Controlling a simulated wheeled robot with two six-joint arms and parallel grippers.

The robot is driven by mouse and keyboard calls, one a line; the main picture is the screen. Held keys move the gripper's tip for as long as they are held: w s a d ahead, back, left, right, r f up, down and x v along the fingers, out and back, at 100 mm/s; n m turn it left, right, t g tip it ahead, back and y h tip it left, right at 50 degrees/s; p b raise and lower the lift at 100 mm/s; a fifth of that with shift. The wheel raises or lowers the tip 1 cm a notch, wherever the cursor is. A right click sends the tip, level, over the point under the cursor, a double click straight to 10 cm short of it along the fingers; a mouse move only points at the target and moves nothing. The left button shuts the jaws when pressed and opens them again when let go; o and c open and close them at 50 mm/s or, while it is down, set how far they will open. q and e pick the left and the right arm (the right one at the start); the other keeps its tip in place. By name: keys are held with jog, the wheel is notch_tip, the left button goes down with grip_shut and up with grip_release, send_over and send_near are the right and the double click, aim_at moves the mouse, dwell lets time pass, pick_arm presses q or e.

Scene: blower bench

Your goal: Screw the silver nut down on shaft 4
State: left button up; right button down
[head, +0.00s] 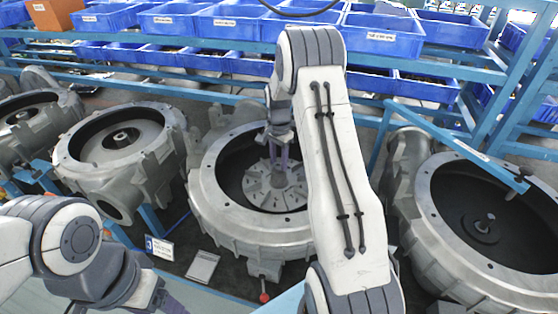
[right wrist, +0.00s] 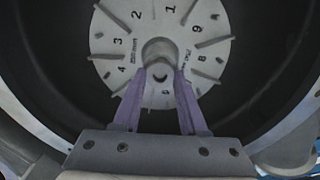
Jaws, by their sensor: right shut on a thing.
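My right gripper (head: 279,160) reaches down into the middle blower housing (head: 210,190), over the numbered grey impeller (head: 262,195). In the right wrist view its two purple fingers (right wrist: 160,75) close on a round grey piece (right wrist: 159,50) at the impeller's centre. This looks like the silver nut, but its thread and the shaft under it are hidden. The right housing (head: 430,205) shows a bare dark shaft (head: 486,222) with no impeller around it. I read no shaft number 4 on the housings. My left gripper (head: 165,300) is partly visible at the bottom left, away from the housings.
Two more housings stand to the left, one with a grey disc (head: 122,138). A placard marked 3 (head: 159,248) and a small grey plate (head: 203,265) lie in front of the middle housing. Blue frame bars (head: 455,145) and shelves of blue bins (head: 385,35) stand behind.

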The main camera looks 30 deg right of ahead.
jog(key=m, duration=0.7)
jog(key=shift+m, duration=0.4)
jog(key=m, duration=0.6)
jog(key=shift+w+a+m, duration=0.1)
jog(key=shift+m, duration=0.3)
jog(key=c, duration=0.7)
grip_release()
jog(key=shift+c, duration=0.2)
